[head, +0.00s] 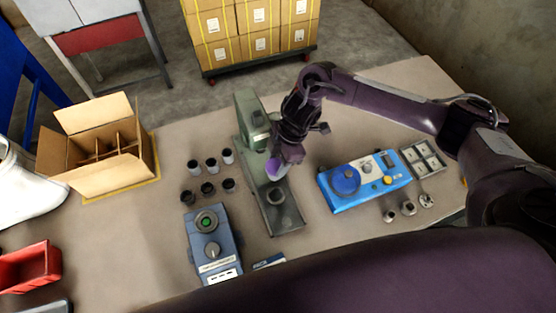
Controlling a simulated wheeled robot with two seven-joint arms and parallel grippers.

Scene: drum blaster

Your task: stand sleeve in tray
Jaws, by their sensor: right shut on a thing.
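My right gripper (282,161) is shut on a small pale cylinder, seemingly a sleeve (275,170), and holds it over the bed of the green press. The gripper partly hides it, and its exact tilt is hard to tell. The grey tray (437,172) with square compartments lies at the right of the table, behind the blue device's right end and well apart from the gripper. Small pale items show in its compartments, too small to identify. My left gripper is not in view.
The green press (248,118) stands mid-table. A blue device (343,199) with a dial lies between it and the tray; several small metal parts (408,208) lie in front. Dark and grey cups (211,165), a blue-grey box (197,232) and an open carton (82,178) are left.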

